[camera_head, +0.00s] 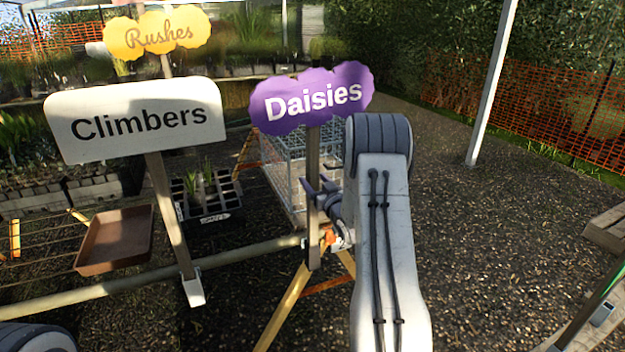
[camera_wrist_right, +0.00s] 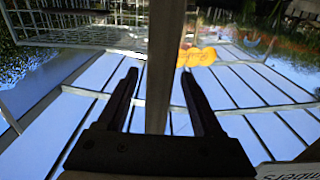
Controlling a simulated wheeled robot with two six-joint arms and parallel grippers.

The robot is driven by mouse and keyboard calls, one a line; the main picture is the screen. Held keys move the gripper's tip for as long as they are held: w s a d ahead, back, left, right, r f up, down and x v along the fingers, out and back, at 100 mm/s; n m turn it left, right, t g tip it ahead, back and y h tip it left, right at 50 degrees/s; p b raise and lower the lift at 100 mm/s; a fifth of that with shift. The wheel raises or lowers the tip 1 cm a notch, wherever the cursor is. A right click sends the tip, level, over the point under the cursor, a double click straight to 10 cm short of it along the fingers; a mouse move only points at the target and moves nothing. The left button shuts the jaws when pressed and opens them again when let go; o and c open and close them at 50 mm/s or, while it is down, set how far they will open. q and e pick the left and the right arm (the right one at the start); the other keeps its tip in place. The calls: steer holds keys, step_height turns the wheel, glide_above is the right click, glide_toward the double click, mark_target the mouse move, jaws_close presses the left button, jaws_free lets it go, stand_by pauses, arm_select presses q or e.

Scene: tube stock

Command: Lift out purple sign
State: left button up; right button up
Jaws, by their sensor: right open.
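The purple sign (camera_head: 312,98) reads "Daisies" and stands upright on a wooden stake (camera_head: 313,160), whose lower end is at the pale rail near an orange part. My right gripper (camera_head: 318,190) is at the stake, partly hidden behind it and my arm. In the right wrist view the gripper (camera_wrist_right: 160,95) is open, with one finger on each side of the stake (camera_wrist_right: 162,60) and gaps showing beside it. The purple board is not seen in that view. My left gripper is not in view.
A white "Climbers" sign (camera_head: 135,120) stands close on the left, with a yellow "Rushes" sign (camera_head: 157,33) behind it. A wire cart (camera_head: 285,165) is behind the stake. A brown tray (camera_head: 115,240) is at left. Open gravel (camera_head: 490,220) lies right.

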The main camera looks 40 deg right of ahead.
mark_target(315, 139)
steer(key=shift+w, duration=0.1)
jaws_close()
steer(key=shift+r+p, duration=3.7)
steer(key=shift+r, duration=2.7)
